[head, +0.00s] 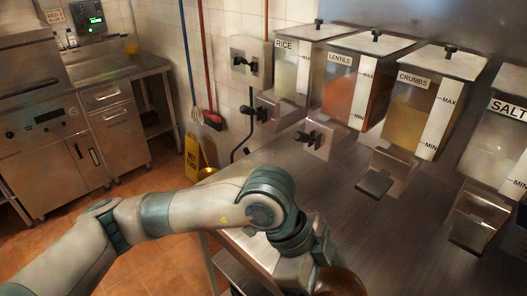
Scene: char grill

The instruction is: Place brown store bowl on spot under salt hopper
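A brown bowl (343,281) shows in part at the bottom edge of the head view, low over or on the steel counter; I cannot tell which. My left gripper (308,274) is right beside it, but its fingers are hidden behind my wrist and the picture's edge, so its grip is unclear. The salt hopper (500,140) is at the right edge, partly cut off, with its metal chute (478,216) sticking out over the counter. The counter (425,262) below and in front of that chute looks bare. My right gripper is out of view.
Hoppers for rice (290,70), lentils (345,92) and crumbs (408,110) stand left of the salt one. The crumbs chute (376,182) juts over the counter. A yellow floor sign (194,158) stands beyond the counter.

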